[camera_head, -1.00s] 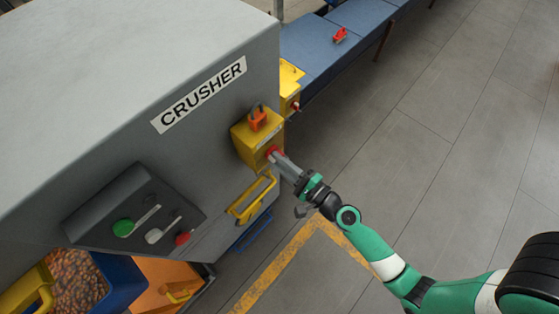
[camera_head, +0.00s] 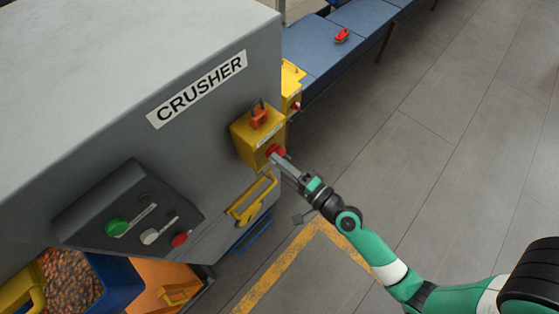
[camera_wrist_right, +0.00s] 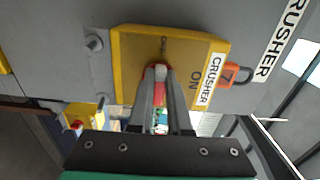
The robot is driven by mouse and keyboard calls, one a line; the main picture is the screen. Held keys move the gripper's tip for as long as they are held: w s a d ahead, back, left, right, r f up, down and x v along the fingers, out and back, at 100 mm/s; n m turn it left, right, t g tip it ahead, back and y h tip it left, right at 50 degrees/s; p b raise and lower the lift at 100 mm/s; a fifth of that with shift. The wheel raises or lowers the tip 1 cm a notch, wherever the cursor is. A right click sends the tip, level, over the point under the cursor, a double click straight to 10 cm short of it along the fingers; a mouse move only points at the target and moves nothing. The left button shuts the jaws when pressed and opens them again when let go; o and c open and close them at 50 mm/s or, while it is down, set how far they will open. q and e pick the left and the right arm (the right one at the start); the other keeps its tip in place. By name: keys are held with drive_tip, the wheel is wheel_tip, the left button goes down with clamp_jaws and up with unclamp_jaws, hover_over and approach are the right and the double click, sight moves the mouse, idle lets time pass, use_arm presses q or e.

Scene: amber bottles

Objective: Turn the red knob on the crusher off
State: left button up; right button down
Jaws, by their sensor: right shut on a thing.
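The grey crusher (camera_head: 120,70) fills the left of the head view. A yellow switch box (camera_head: 244,141) sits on its side, with the red knob (camera_head: 276,150) on its face. My right gripper (camera_head: 279,158) is shut on the red knob. In the right wrist view the fingers (camera_wrist_right: 160,80) lie on both sides of the knob (camera_wrist_right: 157,70), in front of the yellow box (camera_wrist_right: 130,55). The box carries a CRUSHER label and the word ON. An orange padlock (camera_wrist_right: 228,75) hangs beside it. My left gripper is not in view.
A panel with green, white and red buttons (camera_head: 135,215) is on the crusher's lower left. A yellow handle (camera_head: 250,200) is below the box. A second yellow box (camera_head: 291,88) stands behind. The floor (camera_head: 440,150) at right is clear.

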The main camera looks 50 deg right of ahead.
drive_tip(key=c, duration=0.9)
unclamp_jaws()
drive_tip(key=shift+o, duration=0.2)
drive_tip(key=shift+s, duration=0.15)
drive_tip(key=s+b, duration=0.5)
drive_tip(key=s, duration=0.6)
drive_tip(key=shift+s+a, duration=0.2)
